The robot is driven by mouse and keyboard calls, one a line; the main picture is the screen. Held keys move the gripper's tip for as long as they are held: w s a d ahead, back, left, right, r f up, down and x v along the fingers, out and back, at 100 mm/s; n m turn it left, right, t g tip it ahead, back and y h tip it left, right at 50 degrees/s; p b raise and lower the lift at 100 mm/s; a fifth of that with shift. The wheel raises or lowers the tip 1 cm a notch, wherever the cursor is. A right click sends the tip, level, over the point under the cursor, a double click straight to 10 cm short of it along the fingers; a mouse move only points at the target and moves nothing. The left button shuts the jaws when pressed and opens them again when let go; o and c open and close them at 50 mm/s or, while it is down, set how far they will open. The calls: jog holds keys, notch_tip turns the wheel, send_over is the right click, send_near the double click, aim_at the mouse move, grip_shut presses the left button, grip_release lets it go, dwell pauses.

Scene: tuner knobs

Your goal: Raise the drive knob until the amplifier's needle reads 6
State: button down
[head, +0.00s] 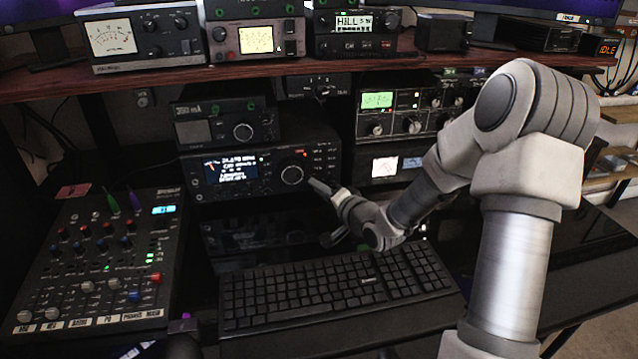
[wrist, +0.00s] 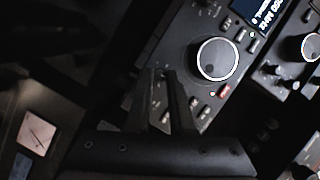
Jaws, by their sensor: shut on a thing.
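The radio (head: 322,160) stands in the middle of the desk, with a lit display and a large round dial (head: 291,174). My gripper (head: 314,183) is at the right part of its front panel. In the wrist view my gripper (wrist: 164,76) has its fingers close together, shut on a small knob beside the large dial (wrist: 218,59). The fingers hide that knob, taken as the drive knob, and its label is not legible. The amplifier's lit pinkish meter (head: 385,166) is right of the radio. It also shows in the wrist view (wrist: 36,132), with a slanted needle; its numbers are too small to read.
A black keyboard (head: 335,290) lies in front of the radio. A mixer (head: 95,265) stands at the left. A smaller unit (head: 228,124) sits on top of the radio. A shelf (head: 60,88) above carries several devices. Small buttons and knobs (wrist: 204,112) crowd around my fingers.

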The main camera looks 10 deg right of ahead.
jog(key=c, duration=0.8)
grip_release()
jog(key=p+v, duration=0.2)
jog(key=v, duration=0.5)
jog(key=p+v, duration=0.3)
jog(key=v, duration=0.5)
jog(key=shift+r, duration=0.2)
jog(key=p, duration=0.2)
jog(key=s+p, duration=0.1)
jog(key=p, duration=0.2)
jog(key=shift+d+r, duration=0.15)
jog(key=shift+d, duration=0.2)
jog(key=shift+s+d+p, duration=0.1)
jog(key=shift+s+p, duration=0.45)
jog(key=shift+p, duration=0.55)
